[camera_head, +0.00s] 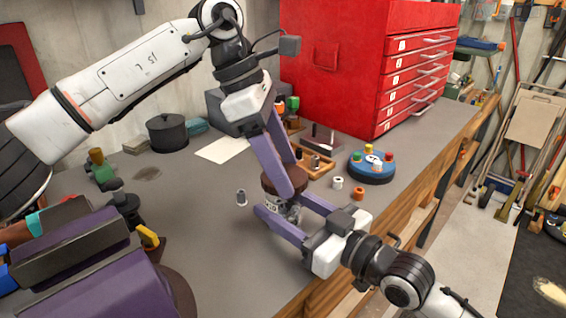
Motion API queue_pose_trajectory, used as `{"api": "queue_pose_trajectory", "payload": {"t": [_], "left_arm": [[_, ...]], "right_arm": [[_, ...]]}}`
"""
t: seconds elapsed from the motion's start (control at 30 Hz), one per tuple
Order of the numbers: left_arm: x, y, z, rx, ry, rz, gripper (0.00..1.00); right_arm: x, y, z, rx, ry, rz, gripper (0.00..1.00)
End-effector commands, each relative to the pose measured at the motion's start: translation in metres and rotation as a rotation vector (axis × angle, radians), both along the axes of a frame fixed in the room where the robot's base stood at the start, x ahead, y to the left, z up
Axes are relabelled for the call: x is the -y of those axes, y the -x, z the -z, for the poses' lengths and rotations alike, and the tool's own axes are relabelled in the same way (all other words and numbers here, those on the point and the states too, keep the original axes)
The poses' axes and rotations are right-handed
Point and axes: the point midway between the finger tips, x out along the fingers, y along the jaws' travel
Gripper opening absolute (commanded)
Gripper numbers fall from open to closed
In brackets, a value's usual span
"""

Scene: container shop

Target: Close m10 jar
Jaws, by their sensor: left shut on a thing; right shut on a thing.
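The jar (292,217) stands on the grey bench top near its front edge, mostly hidden by my fingers. A pale label with dark print shows on its side. Its brown round lid (269,184) is at the top of the jar, between the purple fingers of my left gripper (283,178), which comes down from above and is shut on it. My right gripper (284,208) reaches in from the lower right and is shut on the jar's body below the lid. Whether the lid sits fully down on the rim cannot be told.
A red drawer cabinet (340,70) stands behind. A blue round holder (371,168) with coloured pieces, a wooden tray (318,165) and small spools (337,183) are to the right. A dark pot (167,133) is at the back left. A purple-and-black object (80,265) fills the lower left.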

Motion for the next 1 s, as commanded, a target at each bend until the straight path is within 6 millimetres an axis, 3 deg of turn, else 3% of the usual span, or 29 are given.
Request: {"api": "queue_pose_trajectory", "payload": {"t": [0.2,0.4,0.8,0.83,0.93,1.0], "left_arm": [[0.0015,-0.0027,-0.0003,-0.002,-0.003,0.357,0.40],[0.0006,-0.0025,0.0002,-0.001,-0.002,0.563,0.40],[-0.0008,-0.0017,-0.0002,0.001,0.004,0.620,0.40],[-0.0008,-0.0017,-0.0002,0.000,0.004,0.619,0.62],[-0.0006,-0.0016,-0.0001,0.000,0.004,0.619,0.79],[-0.0004,-0.0014,-0.0001,0.000,0.004,0.619,0.79]], "right_arm": [[-0.0001,0.0002,0.0000,0.003,0.003,0.000,0.00],[-0.0003,0.0006,0.0001,0.004,0.004,-0.001,0.00],[-0.0005,0.0007,0.0002,0.003,0.003,-0.001,0.00],[-0.0004,0.0007,0.0002,0.003,0.003,-0.001,0.00],[-0.0005,0.0007,0.0002,0.002,0.002,-0.001,0.00],[-0.0004,0.0006,0.0002,0.002,0.002,-0.001,0.00]]}}
